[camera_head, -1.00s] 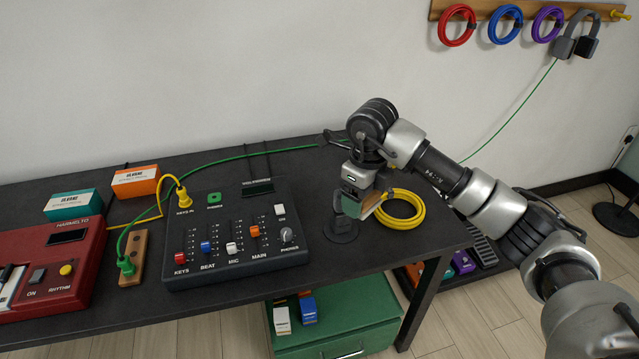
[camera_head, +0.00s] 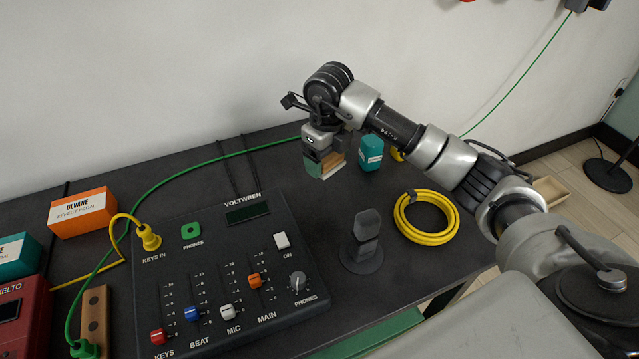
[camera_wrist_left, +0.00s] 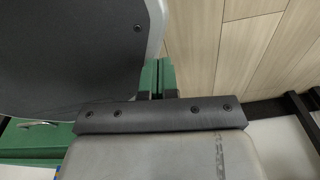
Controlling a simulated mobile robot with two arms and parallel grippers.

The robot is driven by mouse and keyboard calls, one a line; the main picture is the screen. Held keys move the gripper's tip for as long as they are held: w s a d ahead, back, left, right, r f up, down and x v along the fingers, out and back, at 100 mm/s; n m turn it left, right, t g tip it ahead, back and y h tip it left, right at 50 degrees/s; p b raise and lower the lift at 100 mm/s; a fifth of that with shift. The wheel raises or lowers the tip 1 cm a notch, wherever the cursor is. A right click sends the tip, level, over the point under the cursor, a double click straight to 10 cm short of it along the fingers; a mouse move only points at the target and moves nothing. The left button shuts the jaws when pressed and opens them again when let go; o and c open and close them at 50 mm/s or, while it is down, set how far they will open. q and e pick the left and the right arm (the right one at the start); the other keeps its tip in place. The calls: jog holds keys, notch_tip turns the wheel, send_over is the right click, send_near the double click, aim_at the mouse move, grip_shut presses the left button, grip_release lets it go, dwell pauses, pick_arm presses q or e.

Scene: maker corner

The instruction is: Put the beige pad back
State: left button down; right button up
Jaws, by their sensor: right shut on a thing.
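My right gripper (camera_head: 324,168) points down above the back of the dark table, behind the black stand. It is shut on a small beige piece, the beige pad (camera_head: 336,168), which shows only partly beside a green fingertip. The pad looks clear of the tabletop, though its exact height is hard to tell. My left gripper shows only in the left wrist view (camera_wrist_left: 158,80), with its green fingertips close together and nothing visible between them.
A black mixer (camera_head: 235,270) fills the table's middle. Right of it are a black upright stand (camera_head: 366,240), a coiled yellow cable (camera_head: 452,222) and a teal container (camera_head: 371,153). A green cable (camera_head: 165,215) runs along the back. An orange box (camera_head: 82,212) stands at left.

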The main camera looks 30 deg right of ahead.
send_over(327, 195)
notch_tip(327, 195, down, 5)
jog(key=shift+r, duration=0.2)
jog(key=shift+a+f, duration=0.1)
jog(key=shift+f, duration=2.05)
pick_arm(q)
jog(key=shift+s, duration=0.6)
jog(key=shift+s+f, duration=0.1)
pick_arm(e)
jog(key=shift+f, duration=0.15)
jog(key=o, duration=0.9)
pick_arm(q)
jog(key=shift+s+a+f, duration=0.1)
jog(key=shift+s, duration=0.3)
